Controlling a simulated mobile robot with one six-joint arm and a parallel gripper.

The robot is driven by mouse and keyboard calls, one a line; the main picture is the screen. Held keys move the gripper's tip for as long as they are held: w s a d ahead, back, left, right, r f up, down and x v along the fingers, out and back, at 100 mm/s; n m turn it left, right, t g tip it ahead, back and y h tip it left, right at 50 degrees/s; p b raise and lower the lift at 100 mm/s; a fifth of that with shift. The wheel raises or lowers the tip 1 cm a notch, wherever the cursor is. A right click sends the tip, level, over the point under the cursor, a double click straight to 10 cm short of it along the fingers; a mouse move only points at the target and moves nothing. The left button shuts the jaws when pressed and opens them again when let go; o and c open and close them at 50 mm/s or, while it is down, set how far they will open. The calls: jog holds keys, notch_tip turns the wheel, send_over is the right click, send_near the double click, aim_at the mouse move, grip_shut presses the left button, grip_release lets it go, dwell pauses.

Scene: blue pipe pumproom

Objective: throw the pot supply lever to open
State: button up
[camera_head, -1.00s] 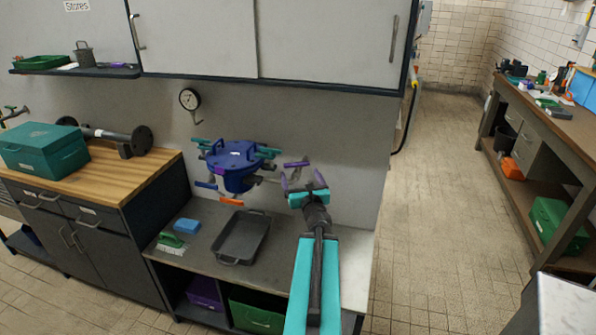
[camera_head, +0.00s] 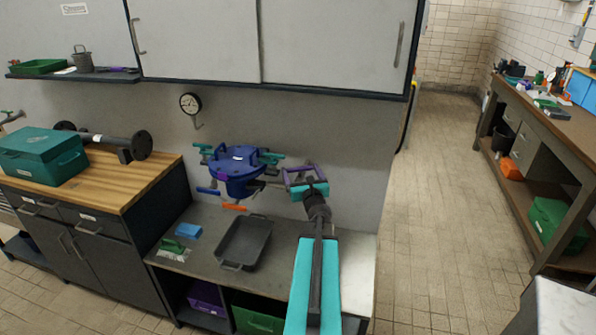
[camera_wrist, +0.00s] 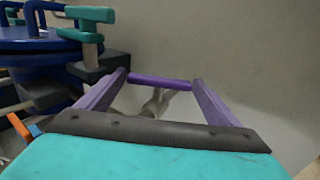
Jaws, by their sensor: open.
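The blue pot (camera_head: 237,175) is fixed at the wall above the bench, with teal clamps around its lid; part of it shows at the left of the wrist view (camera_wrist: 35,45). A purple lever handle (camera_wrist: 160,82) is on a grey fitting (camera_wrist: 155,104) to the right of the pot. I take it for the supply lever; no label is readable. My gripper (camera_wrist: 157,78) is open, its two purple fingers apart, with the handle lying crosswise between the fingertips. I cannot tell whether they touch it. In the head view my gripper (camera_head: 304,175) is right of the pot.
An orange handle (camera_head: 233,207) and a blue one (camera_head: 208,191) stick out below the pot. A dark tray (camera_head: 244,242), a blue sponge (camera_head: 188,230) and a green brush (camera_head: 172,245) lie on the bench. A wall cabinet (camera_head: 330,40) hangs above; a gauge (camera_head: 190,103) is on the wall.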

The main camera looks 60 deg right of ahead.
jog(key=c, duration=0.8)
jog(key=shift+o, duration=0.2)
jog(key=shift+w, duration=0.15)
jog(key=shift+c, duration=0.2)
